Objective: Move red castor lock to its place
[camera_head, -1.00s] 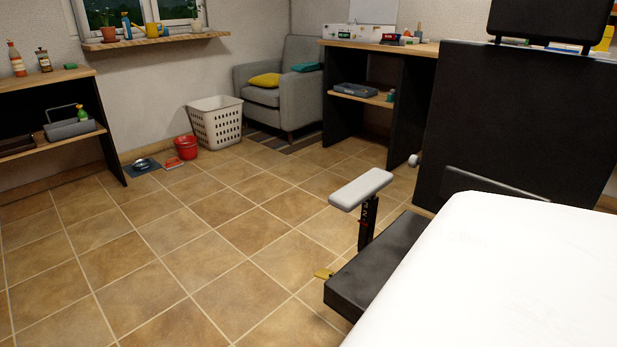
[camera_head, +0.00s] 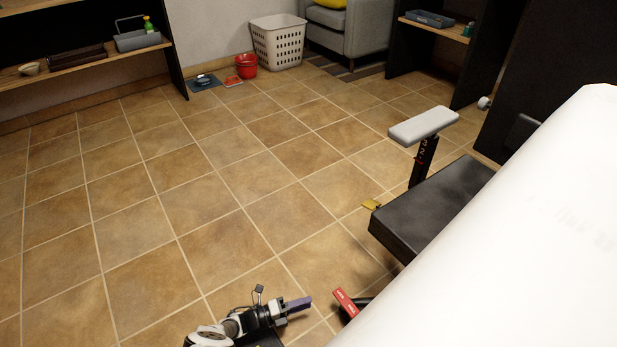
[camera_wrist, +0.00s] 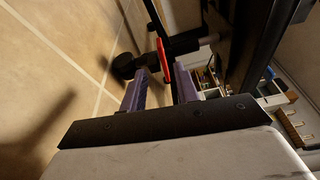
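The red castor lock (camera_head: 345,302) is a narrow red tab at the lower edge of the white surface, near a dark bar. In the wrist view the red lock (camera_wrist: 165,60) lies ahead of the fingertips, roughly in line with the gap between them. My gripper (camera_head: 306,303) is at the bottom of the head view, with its purple finger just left of the lock and a small gap visible. In the wrist view my gripper (camera_wrist: 160,86) has its two purple fingers apart with nothing clearly between them. The lock's far end is hidden.
A black padded base (camera_head: 430,215) with a grey armrest (camera_head: 423,126) stands right of centre. The white surface (camera_head: 520,240) fills the lower right. Tiled floor (camera_head: 150,220) on the left is open.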

